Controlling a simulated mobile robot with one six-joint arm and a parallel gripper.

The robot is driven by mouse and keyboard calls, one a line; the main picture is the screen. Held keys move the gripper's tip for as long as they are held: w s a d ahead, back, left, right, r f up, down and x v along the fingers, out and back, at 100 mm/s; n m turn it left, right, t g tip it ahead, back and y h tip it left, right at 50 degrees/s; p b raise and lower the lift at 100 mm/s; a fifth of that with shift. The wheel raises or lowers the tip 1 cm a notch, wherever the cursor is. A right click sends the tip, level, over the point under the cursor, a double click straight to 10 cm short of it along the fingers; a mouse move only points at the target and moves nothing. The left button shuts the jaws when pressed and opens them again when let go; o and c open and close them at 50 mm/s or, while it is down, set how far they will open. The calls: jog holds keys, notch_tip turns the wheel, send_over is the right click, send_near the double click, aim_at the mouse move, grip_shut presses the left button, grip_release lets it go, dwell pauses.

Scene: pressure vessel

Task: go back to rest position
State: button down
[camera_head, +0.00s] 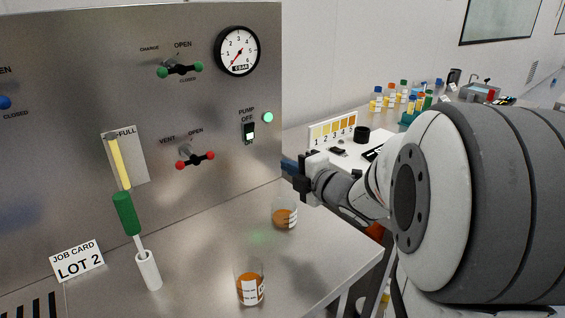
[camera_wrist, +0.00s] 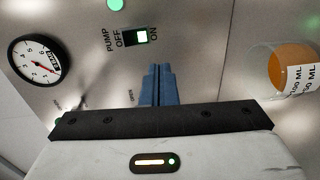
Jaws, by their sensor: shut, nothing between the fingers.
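My gripper (camera_head: 290,167) is in front of the panel's right edge in the head view, above the bench. Its blue fingers are together in the wrist view (camera_wrist: 158,84), with nothing between them. The steel panel (camera_head: 70,100) carries a pump switch (camera_head: 249,130), with a lit green lamp (camera_head: 267,117) beside it. The pump switch also shows in the wrist view (camera_wrist: 135,37), just beyond the fingertips, and the fingers appear apart from it. My arm fills the right side of the head view.
Beakers of amber liquid stand on the bench, one (camera_head: 284,214) below my gripper and one (camera_head: 250,285) near the front. A green-handled tool (camera_head: 125,213) stands in a white holder (camera_head: 148,270). Green (camera_head: 180,69) and red (camera_head: 195,159) valve handles and a gauge (camera_head: 237,51) are on the panel.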

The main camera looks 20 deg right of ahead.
dwell(0.3)
jog(key=s+d+f+m+g+h+p, duration=0.1)
jog(key=s+d+m+g+h+p, duration=0.2)
jog(key=m, duration=0.5)
jog(key=s+f+m+g+h+p, duration=0.1)
jog(key=s+m+g+h, duration=0.1)
jog(key=s+m+h, duration=0.4)
jog(key=s+a+f+m+g+y+p, duration=0.1)
jog(key=s+a+m+g, duration=0.2)
jog(key=s, duration=0.4)
jog(key=s+a+f+m+g+y+p, duration=0.1)
jog(key=s+a+m+g, duration=0.3)
jog(key=s, duration=0.4)
jog(key=shift+f+m+g, duration=0.25)
jog(key=shift+m+g, duration=0.15)
jog(key=shift+m, duration=0.4)
